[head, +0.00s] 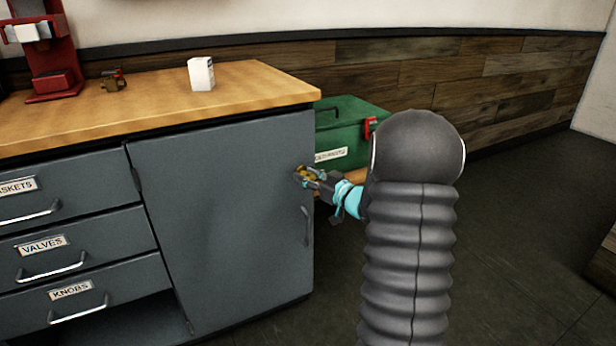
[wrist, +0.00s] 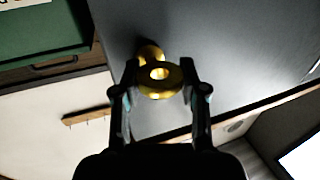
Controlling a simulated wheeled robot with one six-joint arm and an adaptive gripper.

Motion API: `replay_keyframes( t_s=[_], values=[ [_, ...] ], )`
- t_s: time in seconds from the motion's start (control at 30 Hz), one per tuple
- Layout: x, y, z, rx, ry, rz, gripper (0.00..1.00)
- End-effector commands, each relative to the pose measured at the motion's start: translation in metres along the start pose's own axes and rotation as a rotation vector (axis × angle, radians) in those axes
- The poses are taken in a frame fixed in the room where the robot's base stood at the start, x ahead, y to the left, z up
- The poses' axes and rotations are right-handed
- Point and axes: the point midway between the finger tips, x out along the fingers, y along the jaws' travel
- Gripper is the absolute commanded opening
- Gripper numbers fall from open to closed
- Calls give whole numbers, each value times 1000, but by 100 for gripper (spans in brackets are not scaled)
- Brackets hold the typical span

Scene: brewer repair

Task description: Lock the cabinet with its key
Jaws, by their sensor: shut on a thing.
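The grey cabinet door (head: 225,200) sits flush in the counter's front, right of the drawers, and looks closed. A vertical handle (head: 307,226) is near its right edge. My gripper (head: 308,175) is at the door's upper right, just above the handle. It is shut on a brass key (wrist: 160,92), whose round, holed head lies between the fingertips in the wrist view. A round brass part (wrist: 150,52) shows behind the key's head against the grey door. It may be the lock; I cannot tell how deep the key sits in it. The key's shaft is hidden.
Drawers (head: 55,255) labelled gaskets, valves and knobs are on the left. The wooden countertop (head: 150,105) holds a white box (head: 201,73), a small brown item (head: 113,80) and a red machine (head: 48,60). A green toolbox (head: 345,125) stands behind my gripper. The floor at right is clear.

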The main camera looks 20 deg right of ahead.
Motion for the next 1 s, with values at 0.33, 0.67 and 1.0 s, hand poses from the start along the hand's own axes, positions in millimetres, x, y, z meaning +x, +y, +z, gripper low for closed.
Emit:
replay_keyframes(
  t_s=[0.33,0.67,1.0],
  values=[
    [0,0,0,-75,-23,1,8],
    [0,-1,1,-322,-102,2,8],
    [1,-3,2,-630,-202,1,8]
  ],
)
